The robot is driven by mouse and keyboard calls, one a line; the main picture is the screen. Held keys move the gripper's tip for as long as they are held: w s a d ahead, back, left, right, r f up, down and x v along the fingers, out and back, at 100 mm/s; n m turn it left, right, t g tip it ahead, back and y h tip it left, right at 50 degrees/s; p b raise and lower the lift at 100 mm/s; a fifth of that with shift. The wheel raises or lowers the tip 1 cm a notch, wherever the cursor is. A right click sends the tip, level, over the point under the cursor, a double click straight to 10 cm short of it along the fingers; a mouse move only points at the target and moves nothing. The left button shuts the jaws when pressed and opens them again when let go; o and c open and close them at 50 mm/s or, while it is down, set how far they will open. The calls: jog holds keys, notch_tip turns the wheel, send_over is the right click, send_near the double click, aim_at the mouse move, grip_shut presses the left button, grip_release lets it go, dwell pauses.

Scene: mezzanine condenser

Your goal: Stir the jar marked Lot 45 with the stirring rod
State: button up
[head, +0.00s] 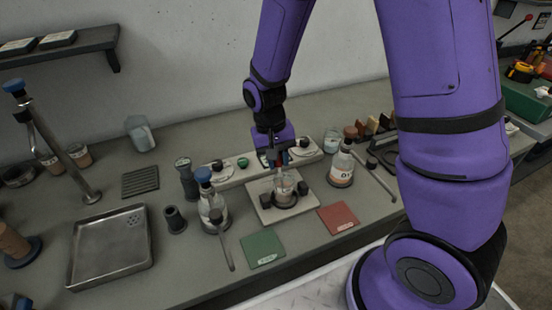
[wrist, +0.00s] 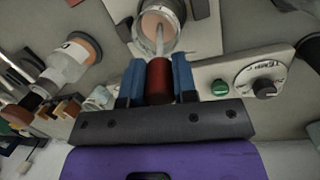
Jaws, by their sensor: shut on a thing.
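My gripper (head: 278,158) is over the middle of the bench, shut on the red handle of the stirring rod (wrist: 159,82). The blue fingertips sit on either side of the handle in the wrist view. The rod's pale shaft reaches into the mouth of a clear glass jar (head: 284,186), which also shows in the wrist view (wrist: 176,42). The jar holds pale orange-pink contents and stands between black clamps on a white plate (head: 265,211). I cannot read its lot marking. Where the rod's tip ends inside the jar is unclear.
A labelled bottle (head: 341,168) stands close right of the plate, and a blue-capped bottle (head: 211,210) close left. Behind is a pale panel with a dial and green button (head: 242,162). Green (head: 262,248) and red (head: 338,218) mats lie in front. A metal tray (head: 110,245) is at left.

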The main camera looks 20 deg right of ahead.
jog(key=shift+r, duration=0.15)
jog(key=shift+w+a+r, duration=0.15)
jog(key=shift+w+r, duration=0.1)
jog(key=shift+r, duration=1.05)
jog(key=shift+w+a+r, duration=0.1)
jog(key=shift+w+r, duration=0.1)
jog(key=shift+r, duration=1.05)
jog(key=shift+w+a+r, duration=0.15)
jog(key=shift+w+r, duration=0.1)
jog(key=shift+r, duration=1.05)
jog(key=shift+r, duration=2.5)
jog(key=shift+s, duration=0.1)
